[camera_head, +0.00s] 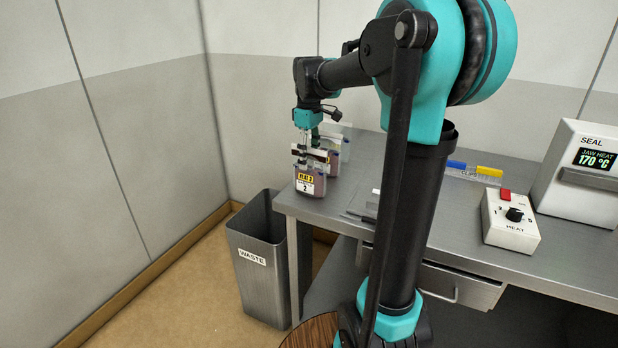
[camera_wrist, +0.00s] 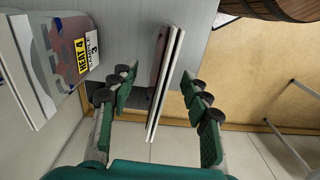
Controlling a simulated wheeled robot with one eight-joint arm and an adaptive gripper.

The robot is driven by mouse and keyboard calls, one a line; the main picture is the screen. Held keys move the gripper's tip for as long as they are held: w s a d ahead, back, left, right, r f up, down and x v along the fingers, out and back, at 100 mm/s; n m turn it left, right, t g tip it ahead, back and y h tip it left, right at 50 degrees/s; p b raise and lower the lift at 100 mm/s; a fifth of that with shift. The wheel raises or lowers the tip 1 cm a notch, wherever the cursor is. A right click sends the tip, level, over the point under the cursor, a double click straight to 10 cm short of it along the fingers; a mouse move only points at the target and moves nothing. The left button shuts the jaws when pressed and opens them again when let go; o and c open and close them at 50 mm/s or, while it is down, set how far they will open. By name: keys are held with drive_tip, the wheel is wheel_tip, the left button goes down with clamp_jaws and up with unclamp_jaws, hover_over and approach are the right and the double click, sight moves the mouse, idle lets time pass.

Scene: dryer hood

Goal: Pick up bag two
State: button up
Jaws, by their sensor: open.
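Bag two (camera_head: 309,186), a dark pinkish pouch with a yellow "HEAT" label and a "2", stands upright at the left end of the steel bench (camera_head: 335,205). My gripper (camera_head: 307,148) is at its top from above. In the wrist view bag two (camera_wrist: 165,75) shows edge-on as a thin pale slab between the spread green fingers (camera_wrist: 158,88). Gaps show on both sides, so the gripper is open around it.
A grey waste bin (camera_head: 254,272) stands on the floor below the bench's left end. A heat control box (camera_head: 510,220) and sealer (camera_head: 583,180) sit at the right. Blue and yellow items (camera_head: 473,170) lie mid-bench. My arm hides part of the bench.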

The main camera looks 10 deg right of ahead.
drive_tip(key=shift+f, duration=0.75)
drive_tip(key=shift+c, duration=0.5)
clamp_jaws()
